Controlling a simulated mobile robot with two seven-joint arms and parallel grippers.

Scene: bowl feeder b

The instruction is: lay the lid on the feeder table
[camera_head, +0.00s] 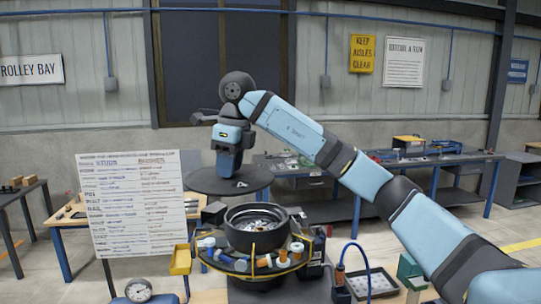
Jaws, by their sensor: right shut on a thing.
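The lid (203,182) is a dark, flat, round disc, roughly level in the air. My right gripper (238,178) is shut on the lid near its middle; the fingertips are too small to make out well. The lid appears above and slightly left of the bowl feeder (256,222), a dark open bowl with bright small parts inside. The feeder table (209,297) shows only in part at the bottom edge, with a wood-coloured top. My left gripper is not in view.
A ring with orange, white and blue pieces (264,262) surrounds the bowl. A written board (135,203) and a yellow bin (180,260) stand left of it. A gauge (138,290) is at bottom left. A tray (371,284) and a blue hose (345,252) lie right.

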